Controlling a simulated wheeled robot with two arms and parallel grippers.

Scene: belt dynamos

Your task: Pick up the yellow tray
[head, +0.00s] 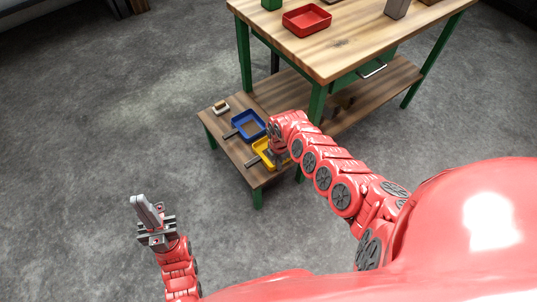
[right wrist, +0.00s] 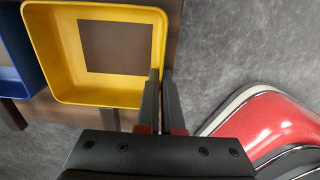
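The yellow tray (head: 261,147) lies on a low wooden side bench. In the right wrist view the yellow tray (right wrist: 60,60) fills the upper left, with a dark brown square on its floor. My right gripper (right wrist: 161,75) is at the tray's right wall near the lower right corner. One finger is inside the tray and one outside, close together, shut on the wall. In the head view my right arm hides part of the tray. My left gripper (head: 145,203) is far left of the bench, above the floor, holding nothing visible; its finger gap is unclear.
A blue tray (head: 236,120) lies beside the yellow one on the bench (head: 214,125), with a small pale block (head: 221,107) behind it. A higher green-legged table (head: 340,50) carries a red tray (head: 307,20) and other items. The floor at left is clear.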

